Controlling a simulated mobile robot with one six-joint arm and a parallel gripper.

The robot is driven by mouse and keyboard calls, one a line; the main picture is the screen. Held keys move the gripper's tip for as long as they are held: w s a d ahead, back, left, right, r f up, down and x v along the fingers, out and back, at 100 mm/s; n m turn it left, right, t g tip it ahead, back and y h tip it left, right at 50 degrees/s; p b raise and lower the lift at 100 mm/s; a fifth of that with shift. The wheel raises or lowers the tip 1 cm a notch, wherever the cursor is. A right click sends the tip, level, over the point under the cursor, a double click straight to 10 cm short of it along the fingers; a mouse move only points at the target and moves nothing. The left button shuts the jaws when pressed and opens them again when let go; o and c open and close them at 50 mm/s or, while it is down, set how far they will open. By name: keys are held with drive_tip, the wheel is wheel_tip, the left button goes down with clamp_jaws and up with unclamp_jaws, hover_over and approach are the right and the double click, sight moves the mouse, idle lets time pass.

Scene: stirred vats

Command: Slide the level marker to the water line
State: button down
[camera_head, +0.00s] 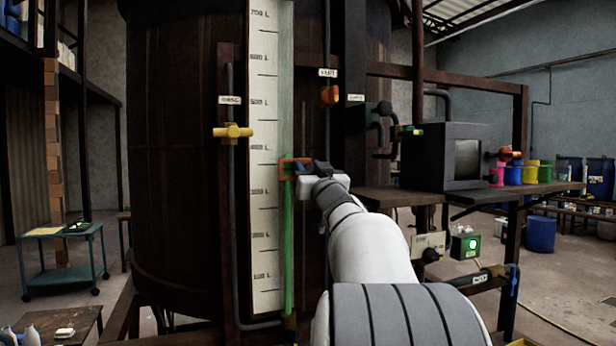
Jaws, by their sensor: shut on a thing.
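The level marker is a small orange-red bracket (286,161) around the sight tube, at the right edge of the white litre scale (264,215). My gripper (308,167) is shut on the marker from its right side; the dark fingers hide part of it. The sight tube (288,245) is bright green below the marker and much paler above it. The top of the bright green lies at or just under the marker; the marker hides exactly where.
A dark rusty vat (170,180) stands behind the scale. A yellow valve (233,132) is left of the scale and an orange knob (330,95) is above right of my gripper. A bench with a grey box (440,157) and coloured buckets (512,175) is at right.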

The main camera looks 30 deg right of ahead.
sight(309, 163)
wheel_tip(309, 163, up, 4)
drive_tip(key=shift+f+p, duration=0.1)
drive_tip(key=shift+p, duration=0.85)
drive_tip(key=c, duration=1.1)
unclamp_jaws()
drive_tip(key=shift+d, duration=0.1)
drive_tip(key=shift+c, duration=0.2)
drive_tip(key=b+v, duration=0.3)
drive_tip(key=v, duration=0.5)
drive_tip(key=shift+w, duration=0.1)
